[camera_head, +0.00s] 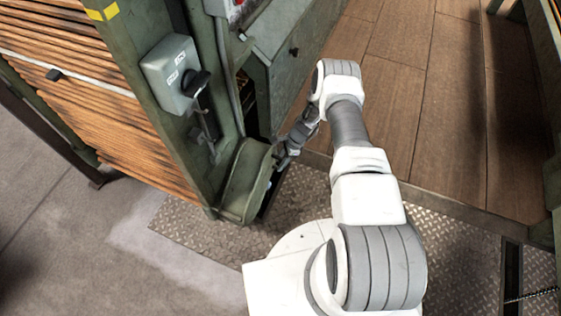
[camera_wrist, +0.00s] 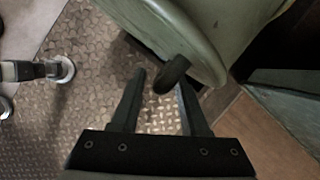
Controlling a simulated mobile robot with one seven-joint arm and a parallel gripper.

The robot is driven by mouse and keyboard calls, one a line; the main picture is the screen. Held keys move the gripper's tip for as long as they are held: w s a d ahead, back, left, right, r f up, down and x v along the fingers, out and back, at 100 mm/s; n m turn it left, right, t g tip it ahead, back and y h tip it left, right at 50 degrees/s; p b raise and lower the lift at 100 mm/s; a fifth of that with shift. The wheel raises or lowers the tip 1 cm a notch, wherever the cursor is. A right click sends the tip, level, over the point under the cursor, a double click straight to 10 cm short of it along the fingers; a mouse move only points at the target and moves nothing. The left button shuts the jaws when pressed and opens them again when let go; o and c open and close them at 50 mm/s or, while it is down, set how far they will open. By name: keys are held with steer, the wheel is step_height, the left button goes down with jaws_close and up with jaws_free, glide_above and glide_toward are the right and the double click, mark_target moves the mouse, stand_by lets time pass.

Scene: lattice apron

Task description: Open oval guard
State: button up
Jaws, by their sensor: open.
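The oval guard (camera_head: 243,182) is a green rounded cover low on the corner of the green machine frame. In the wrist view its curved green face (camera_wrist: 205,32) fills the top. A dark, rounded handle (camera_wrist: 173,75) sticks out from its lower edge. My gripper (camera_head: 279,160) is beside the guard's right side. In the wrist view my gripper (camera_wrist: 161,82) is open, with the handle between or just beyond its fingertips. I cannot tell whether the fingers touch it. A dark gap shows beside the guard; whether the guard stands ajar is unclear.
A grey switch box (camera_head: 175,75) with a dark knob is on the post above the guard. Stacked wooden slats (camera_head: 90,100) lie to the left. Patterned metal plate (camera_head: 185,232) covers the floor below, and a brown plank platform (camera_head: 425,120) lies to the right.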

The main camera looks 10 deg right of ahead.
steer(key=shift+c, duration=0.2)
jaws_close()
stand_by(1.1)
